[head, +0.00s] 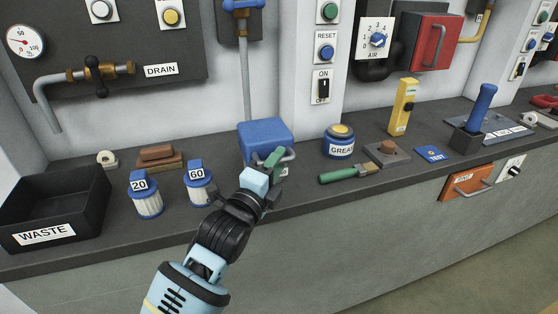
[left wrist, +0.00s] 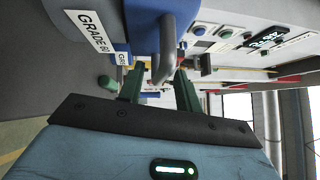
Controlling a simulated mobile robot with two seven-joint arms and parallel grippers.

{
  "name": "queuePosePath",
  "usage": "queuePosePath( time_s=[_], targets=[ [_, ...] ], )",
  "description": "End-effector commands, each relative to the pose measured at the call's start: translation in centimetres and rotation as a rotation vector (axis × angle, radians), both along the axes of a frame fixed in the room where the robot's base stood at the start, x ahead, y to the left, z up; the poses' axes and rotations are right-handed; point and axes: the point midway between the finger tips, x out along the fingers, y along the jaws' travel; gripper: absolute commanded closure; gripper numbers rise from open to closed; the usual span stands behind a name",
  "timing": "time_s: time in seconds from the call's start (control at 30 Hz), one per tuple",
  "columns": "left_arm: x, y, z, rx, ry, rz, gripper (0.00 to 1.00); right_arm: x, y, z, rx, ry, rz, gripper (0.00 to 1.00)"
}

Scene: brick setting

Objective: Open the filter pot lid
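The filter pot (head: 265,134) is a blue block-shaped housing on the dark counter, below a grey vertical pipe. Its lid looks shut, and a grey bar handle (head: 289,155) sticks out at its front. My left gripper (head: 277,164) is at the pot's front, by the handle. In the left wrist view the blue pot (left wrist: 148,22) carries a "GRADE 60" label, and the grey handle (left wrist: 166,66) lies between my two green fingers (left wrist: 160,87). The fingers are apart, with gaps visible beside the handle. My right gripper is not in view.
Filter cartridges "20" (head: 145,196) and "60" (head: 199,184) stand left of my arm, near the black WASTE bin (head: 92,222). A grease tin (head: 338,142) and a green-handled tool (head: 340,174) are close on the right. The counter's front edge runs below.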

Motion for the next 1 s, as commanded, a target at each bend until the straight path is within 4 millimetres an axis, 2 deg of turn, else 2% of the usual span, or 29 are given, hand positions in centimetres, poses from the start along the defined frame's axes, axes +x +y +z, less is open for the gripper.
queuePosePath(
  time_s=[0.2, 0.5, 0.77, 1.0],
  targets=[
    [1.18, -0.61, 0.17, 0.0, 0.0, 0.0, 0.66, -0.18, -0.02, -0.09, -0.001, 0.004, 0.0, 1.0],
    [1.3, -0.69, 0.2, 0.0, 0.0, 0.0, 0.66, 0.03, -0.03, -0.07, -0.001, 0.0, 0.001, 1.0],
    [1.28, -0.68, 0.19, 0.0, 0.0, 0.0, 1.0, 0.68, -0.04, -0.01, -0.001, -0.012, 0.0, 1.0],
    [1.27, -0.67, 0.21, 0.0, 0.0, 0.0, 1.0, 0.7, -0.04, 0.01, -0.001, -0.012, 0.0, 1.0]
  ],
)
